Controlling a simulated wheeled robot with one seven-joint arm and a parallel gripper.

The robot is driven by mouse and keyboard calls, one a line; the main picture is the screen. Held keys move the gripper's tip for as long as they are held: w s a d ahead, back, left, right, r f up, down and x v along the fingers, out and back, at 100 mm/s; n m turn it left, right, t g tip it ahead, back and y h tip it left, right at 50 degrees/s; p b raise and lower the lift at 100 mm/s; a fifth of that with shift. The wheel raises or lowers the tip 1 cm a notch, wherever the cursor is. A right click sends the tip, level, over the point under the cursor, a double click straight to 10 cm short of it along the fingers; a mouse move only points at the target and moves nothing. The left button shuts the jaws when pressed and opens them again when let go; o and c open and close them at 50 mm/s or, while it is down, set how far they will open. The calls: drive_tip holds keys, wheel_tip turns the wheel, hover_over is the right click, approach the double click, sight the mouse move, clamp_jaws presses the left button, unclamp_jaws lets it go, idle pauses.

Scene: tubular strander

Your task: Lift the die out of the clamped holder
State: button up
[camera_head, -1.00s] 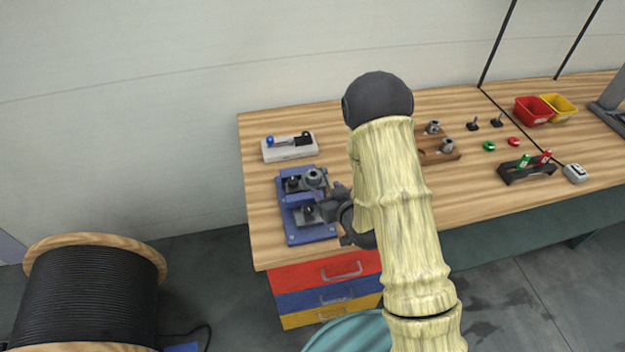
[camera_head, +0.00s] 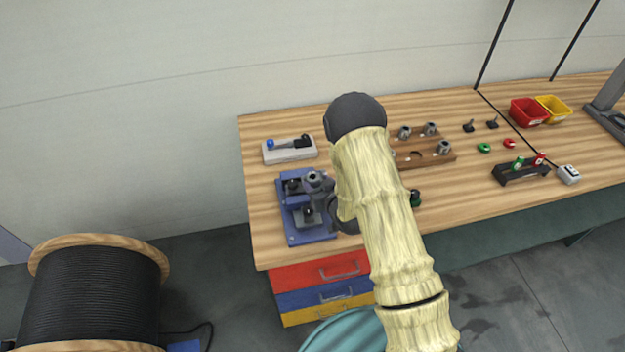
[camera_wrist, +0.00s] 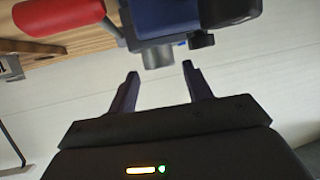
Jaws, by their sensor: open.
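The blue clamped holder (camera_head: 318,236) stands near the left front of the bench, with dark fittings on it. A grey metal die (camera_head: 314,177) shows at its upper right. My gripper (camera_head: 322,188) is close beside the die, partly hidden by my arm. In the wrist view, a short grey cylinder (camera_wrist: 157,56), which looks like the die, juts from the blue body (camera_wrist: 165,17). My open gripper (camera_wrist: 160,70) has one finger on either side just short of it, apparently not touching. A small black knob (camera_wrist: 201,40) is near the right fingertip.
A white block with a blue-tipped tool (camera_head: 289,150) lies behind the holder. A wooden rack with metal cylinders (camera_head: 440,159) is to the right. Bench is clear in front of the small-bottle rack (camera_head: 520,175).

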sight(314, 178)
drive_tip(key=shift+p+x, duration=0.55)
drive_tip(key=shift+x, duration=1.1)
drive_tip(key=shift+w+r, duration=0.1)
drive_tip(key=shift+r, duration=0.05)
clamp_jaws()
wheel_tip(314, 178, up, 10)
drive_tip(key=b, duration=0.3)
